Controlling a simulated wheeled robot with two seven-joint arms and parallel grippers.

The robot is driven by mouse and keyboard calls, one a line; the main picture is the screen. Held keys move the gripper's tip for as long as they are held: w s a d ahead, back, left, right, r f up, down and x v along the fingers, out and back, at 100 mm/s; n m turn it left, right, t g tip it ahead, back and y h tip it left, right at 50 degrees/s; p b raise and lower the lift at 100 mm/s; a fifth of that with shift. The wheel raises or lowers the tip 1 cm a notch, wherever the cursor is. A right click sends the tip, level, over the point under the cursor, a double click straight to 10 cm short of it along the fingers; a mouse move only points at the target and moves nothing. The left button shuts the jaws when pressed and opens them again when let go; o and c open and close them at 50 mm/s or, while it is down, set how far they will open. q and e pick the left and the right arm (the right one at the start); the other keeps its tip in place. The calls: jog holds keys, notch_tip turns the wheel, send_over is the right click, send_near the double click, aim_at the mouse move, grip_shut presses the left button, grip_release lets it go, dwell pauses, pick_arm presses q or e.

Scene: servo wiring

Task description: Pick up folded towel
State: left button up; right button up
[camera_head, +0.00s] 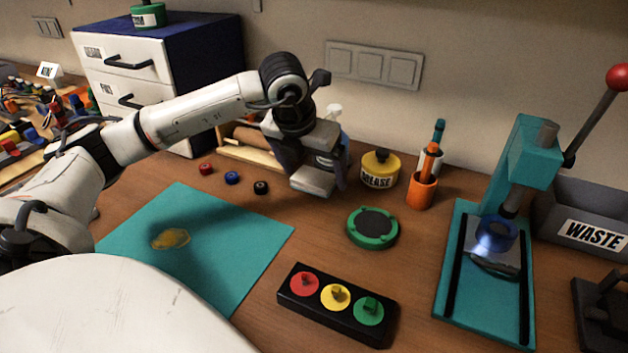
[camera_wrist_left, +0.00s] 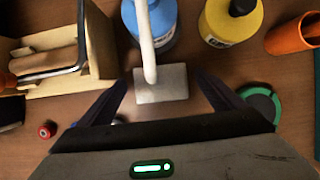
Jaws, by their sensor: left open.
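A pale grey square pad, which looks like the folded towel (camera_wrist_left: 162,86), lies on the table in front of a blue bottle (camera_wrist_left: 160,22) in the left wrist view. The bottle's white nozzle overlaps part of it. My left gripper (camera_wrist_left: 162,92) is open, with its dark fingers apart on either side of the pad and nothing clamped. In the head view the left gripper (camera_head: 315,168) points down, and a pale block, apparently the towel (camera_head: 312,181), shows at its fingertips. I cannot tell whether they touch. My right gripper is not in view.
A yellow grease pot (camera_head: 380,170), an orange cup (camera_head: 421,190) and a green round dish (camera_head: 372,228) stand right of the gripper. Small spools (camera_head: 232,178) lie to its left. A teal mat (camera_head: 235,235), button box (camera_head: 336,304) and teal press (camera_head: 462,290) are nearer.

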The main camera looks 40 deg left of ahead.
pick_arm(q)
jog(key=shift+w+f, duration=0.15)
jog(key=shift+f, duration=0.15)
jog(key=c, duration=1.1)
jog(key=shift+c, duration=0.2)
jog(key=shift+r, duration=0.1)
